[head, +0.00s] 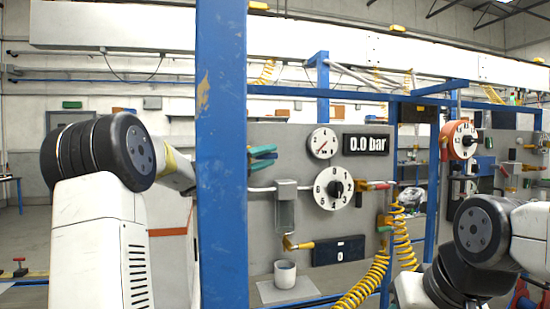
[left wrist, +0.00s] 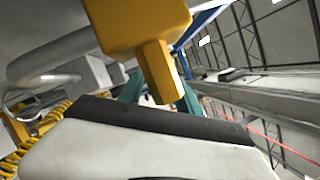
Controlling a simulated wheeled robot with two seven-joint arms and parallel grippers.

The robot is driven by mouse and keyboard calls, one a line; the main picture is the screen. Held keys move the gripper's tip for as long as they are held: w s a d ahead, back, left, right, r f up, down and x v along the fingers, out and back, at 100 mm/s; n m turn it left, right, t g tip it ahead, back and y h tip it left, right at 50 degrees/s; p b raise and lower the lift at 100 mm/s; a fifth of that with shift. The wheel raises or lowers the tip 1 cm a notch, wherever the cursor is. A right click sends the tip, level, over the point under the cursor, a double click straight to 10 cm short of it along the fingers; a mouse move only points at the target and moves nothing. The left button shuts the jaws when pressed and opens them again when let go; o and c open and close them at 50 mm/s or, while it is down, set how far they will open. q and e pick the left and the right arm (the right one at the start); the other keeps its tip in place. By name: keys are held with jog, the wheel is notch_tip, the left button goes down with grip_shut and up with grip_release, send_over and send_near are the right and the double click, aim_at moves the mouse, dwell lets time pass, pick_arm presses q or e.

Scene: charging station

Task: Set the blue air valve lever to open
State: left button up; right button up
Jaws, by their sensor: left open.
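I cannot clearly make out a blue valve lever in either view. My left gripper (head: 263,157) reaches past the blue post toward the grey panel (head: 265,222). Its two teal fingers are apart, and nothing shows between them in the head view. The fingers also show in the left wrist view (left wrist: 160,98), partly hidden by a yellow block with a stub close to the camera. On the panel, a red-handled lever (head: 379,186) sits right of the round dial, and a yellow-handled lever (head: 300,244) sits below the sight glass. My right gripper is out of view.
The upright blue post (head: 222,210) hides part of my left arm. A gauge (head: 323,143), a "0.0 bar" display (head: 366,144) and a numbered dial (head: 333,189) are on the panel. A coiled yellow hose (head: 368,281) hangs at right, and a grey cup (head: 285,273) stands below.

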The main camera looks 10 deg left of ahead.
pick_arm(q)
jog(key=shift+c, duration=0.4)
grip_shut()
dwell(0.9)
